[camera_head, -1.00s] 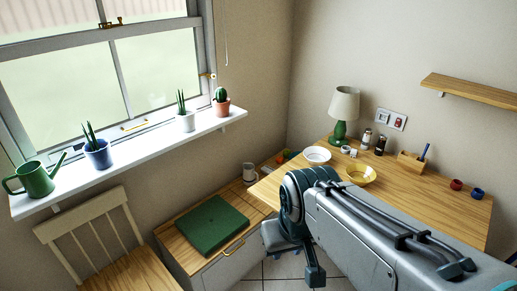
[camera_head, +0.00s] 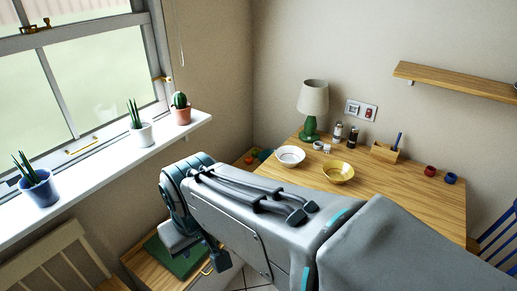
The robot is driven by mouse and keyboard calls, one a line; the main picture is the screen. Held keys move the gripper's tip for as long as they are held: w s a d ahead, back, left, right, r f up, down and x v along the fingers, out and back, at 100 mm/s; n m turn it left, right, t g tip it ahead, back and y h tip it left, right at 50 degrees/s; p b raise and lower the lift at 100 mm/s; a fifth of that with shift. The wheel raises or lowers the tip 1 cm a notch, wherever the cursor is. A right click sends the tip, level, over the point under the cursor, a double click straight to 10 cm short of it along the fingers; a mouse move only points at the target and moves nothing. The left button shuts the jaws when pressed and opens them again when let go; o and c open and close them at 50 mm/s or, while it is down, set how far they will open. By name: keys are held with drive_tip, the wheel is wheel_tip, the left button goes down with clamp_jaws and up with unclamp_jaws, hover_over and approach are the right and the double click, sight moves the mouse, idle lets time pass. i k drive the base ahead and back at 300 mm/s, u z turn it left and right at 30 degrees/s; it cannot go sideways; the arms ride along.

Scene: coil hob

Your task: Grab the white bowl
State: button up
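The white bowl (camera_head: 290,156) stands upright on the wooden table (camera_head: 424,203), near its left edge and in front of the green lamp. A yellow bowl (camera_head: 338,172) stands just to its right. My arm reaches across the lower middle of the view, below and in front of both bowls, and bends down at the left of the table. The fingers of my gripper cannot be made out; its end points down beside the table, apart from the white bowl.
A lamp (camera_head: 312,105), shakers (camera_head: 344,134), a wooden pen holder (camera_head: 384,152) and small red and blue cups (camera_head: 440,174) stand on the table. A windowsill (camera_head: 95,183) with potted plants runs along the left. A green cushion (camera_head: 178,258) lies on the low bench.

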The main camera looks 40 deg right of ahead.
sight(290, 156)
drive_tip(key=z, duration=0.5)
drive_tip(key=i, duration=0.85)
drive_tip(key=z, duration=0.85)
